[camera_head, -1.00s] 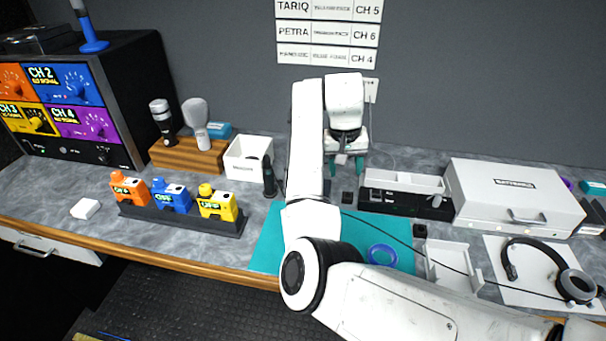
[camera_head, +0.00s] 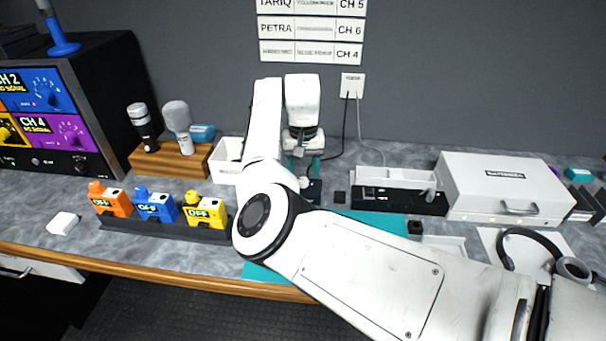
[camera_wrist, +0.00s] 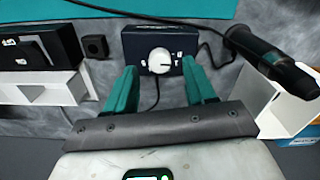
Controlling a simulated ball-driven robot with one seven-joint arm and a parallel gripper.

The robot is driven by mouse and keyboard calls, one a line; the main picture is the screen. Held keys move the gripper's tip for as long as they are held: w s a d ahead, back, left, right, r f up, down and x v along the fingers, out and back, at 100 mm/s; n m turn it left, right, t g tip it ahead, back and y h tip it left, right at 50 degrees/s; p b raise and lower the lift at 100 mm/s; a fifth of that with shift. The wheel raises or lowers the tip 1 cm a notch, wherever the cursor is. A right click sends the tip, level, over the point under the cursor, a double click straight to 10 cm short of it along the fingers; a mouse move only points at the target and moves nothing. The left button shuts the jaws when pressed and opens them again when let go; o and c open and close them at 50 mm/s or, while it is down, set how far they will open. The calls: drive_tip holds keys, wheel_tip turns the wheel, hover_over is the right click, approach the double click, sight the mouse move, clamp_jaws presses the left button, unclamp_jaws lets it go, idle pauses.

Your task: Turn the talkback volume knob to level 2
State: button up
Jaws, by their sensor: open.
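The talkback volume knob (camera_wrist: 160,61) is a round white dial on a small dark blue box (camera_wrist: 184,42). In the wrist view it lies between and just beyond my fingertips; I cannot tell whether they touch it. A short dark mark on its face points to the picture's right, but the small labels around it are too small to read surely. In the head view the box (camera_head: 313,193) stands on the counter below my gripper (camera_head: 303,165), partly hidden by my arm. My gripper (camera_wrist: 159,66) is open, with teal fingers either side of the knob.
A dark handheld device (camera_wrist: 268,58) and a white bin (camera_wrist: 272,105) stand close to the right finger in the wrist view. A small black block (camera_wrist: 95,46) and a white tray (camera_wrist: 45,88) are to the left. A cable crosses near the box.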

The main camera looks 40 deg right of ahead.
sight(303, 182)
drive_tip(key=shift+f, duration=1.25)
drive_tip(key=shift+c, duration=0.3)
clamp_jaws()
drive_tip(key=shift+m, duration=0.3)
drive_tip(key=m+p, duration=0.2)
drive_tip(key=m, duration=0.2)
drive_tip(key=shift+r+m, duration=0.1)
drive_tip(key=shift+m, duration=0.3)
drive_tip(key=m+p, duration=0.1)
drive_tip(key=m, duration=0.5)
drive_tip(key=shift+m, duration=0.3)
